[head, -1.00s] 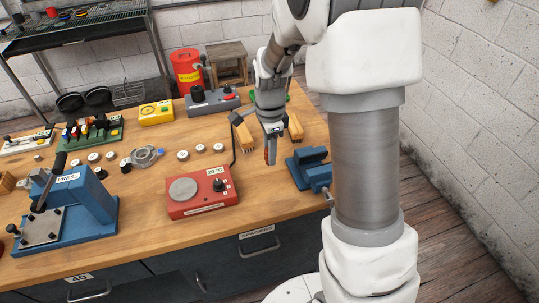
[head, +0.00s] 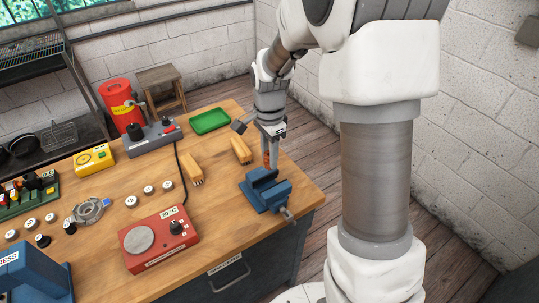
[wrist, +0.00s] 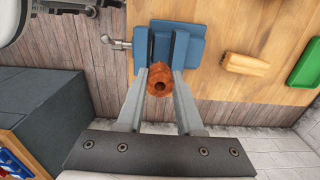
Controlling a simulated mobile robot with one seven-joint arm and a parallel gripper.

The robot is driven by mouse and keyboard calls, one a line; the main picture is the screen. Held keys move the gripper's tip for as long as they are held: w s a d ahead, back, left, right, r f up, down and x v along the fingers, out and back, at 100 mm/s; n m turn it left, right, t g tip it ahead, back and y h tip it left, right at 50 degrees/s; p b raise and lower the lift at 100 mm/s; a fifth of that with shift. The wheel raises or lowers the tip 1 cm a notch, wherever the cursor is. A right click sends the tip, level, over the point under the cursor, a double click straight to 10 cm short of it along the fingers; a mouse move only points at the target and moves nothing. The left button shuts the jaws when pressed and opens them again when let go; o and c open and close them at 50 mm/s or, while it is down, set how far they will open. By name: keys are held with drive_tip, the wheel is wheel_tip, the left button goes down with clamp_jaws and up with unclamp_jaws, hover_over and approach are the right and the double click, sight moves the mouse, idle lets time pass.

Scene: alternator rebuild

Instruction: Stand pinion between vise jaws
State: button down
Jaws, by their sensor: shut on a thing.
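The pinion (wrist: 160,80) is a copper-brown toothed piece with a dark hole in its end. My gripper (head: 269,160) is shut on it, and in the wrist view the two fingers (wrist: 159,84) hold it from both sides. The blue vise (head: 266,190) sits at the table's right edge with a gap between its jaws. In the wrist view the vise (wrist: 203,50) lies just beyond the fingertips, and the pinion lines up with the near end of the jaw gap. In the head view the pinion hangs upright just behind the vise. I cannot tell its exact height.
Two tan brushes (head: 192,168) (head: 240,150) lie left of the vise. A green tray (head: 210,121) is at the back corner. A red hot plate (head: 160,240) stands at the front left. The table edge runs close by the vise's right side.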

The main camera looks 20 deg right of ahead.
drive_tip(key=b, duration=0.4)
hover_over(270, 175)
drive_tip(key=s, duration=0.2)
drive_tip(key=shift+a+f, duration=0.2)
drive_tip(key=shift+f, duration=1.05)
drive_tip(key=shift+a+f, duration=0.15)
drive_tip(key=shift+f, duration=1.1)
drive_tip(key=shift+f, duration=0.15)
drive_tip(key=shift+f+b, duration=0.55)
drive_tip(key=shift+f, duration=0.2)
drive_tip(key=shift+s+f, duration=0.1)
drive_tip(key=shift+f, duration=0.25)
drive_tip(key=shift+c, duration=2.4)
unclamp_jaws()
drive_tip(key=shift+s+f, duration=0.1)
